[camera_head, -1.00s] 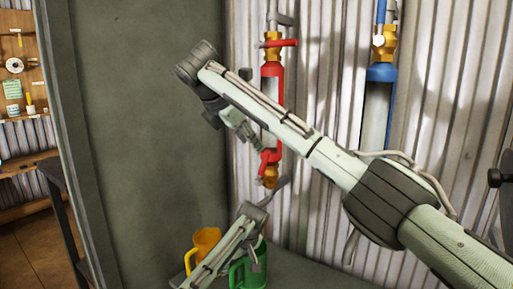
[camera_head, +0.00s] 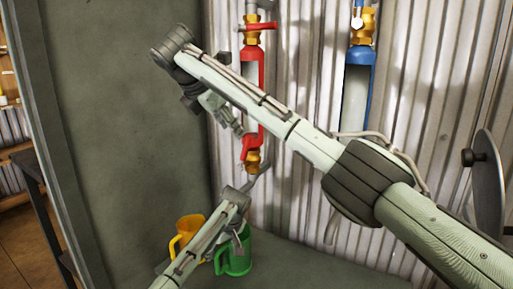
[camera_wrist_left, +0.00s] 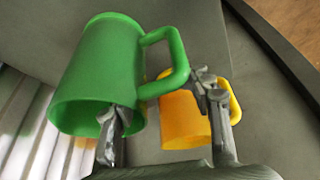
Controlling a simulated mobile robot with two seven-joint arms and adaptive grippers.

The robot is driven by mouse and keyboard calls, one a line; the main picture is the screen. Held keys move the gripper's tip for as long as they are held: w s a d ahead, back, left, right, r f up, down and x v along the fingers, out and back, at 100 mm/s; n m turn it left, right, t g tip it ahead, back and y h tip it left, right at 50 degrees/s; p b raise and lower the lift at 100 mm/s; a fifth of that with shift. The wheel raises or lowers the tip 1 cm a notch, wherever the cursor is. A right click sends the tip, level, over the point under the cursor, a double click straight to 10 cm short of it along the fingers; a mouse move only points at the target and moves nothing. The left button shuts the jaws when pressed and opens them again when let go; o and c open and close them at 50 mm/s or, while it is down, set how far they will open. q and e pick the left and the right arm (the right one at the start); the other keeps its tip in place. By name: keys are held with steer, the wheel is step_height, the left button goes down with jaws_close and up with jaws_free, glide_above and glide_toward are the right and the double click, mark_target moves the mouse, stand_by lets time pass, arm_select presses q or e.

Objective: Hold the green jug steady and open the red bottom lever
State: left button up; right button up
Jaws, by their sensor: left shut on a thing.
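The green jug (camera_head: 236,262) stands at the bottom of the head view, below the red-bodied riser, and is partly hidden by my left arm. My left gripper (camera_head: 240,240) is at the jug. In the left wrist view one finger overlaps the rim of the green jug (camera_wrist_left: 95,75) and the other is beyond its handle; the gripper is shut on the jug. The red bottom lever (camera_head: 247,146) is at the lower end of the red riser, above a brass fitting. My right gripper (camera_head: 239,131) is close beside this lever; contact and finger opening are unclear.
A yellow jug (camera_head: 186,232) stands just left of the green jug and also shows behind the fingers in the left wrist view (camera_wrist_left: 183,122). A red top lever (camera_head: 260,26) and a blue riser (camera_head: 357,85) are on the corrugated wall. My right arm crosses the middle.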

arm_select(q)
steer(key=shift+f, duration=0.1)
stand_by(0.3)
steer(key=o, duration=1.4)
steer(key=shift+c, duration=0.2)
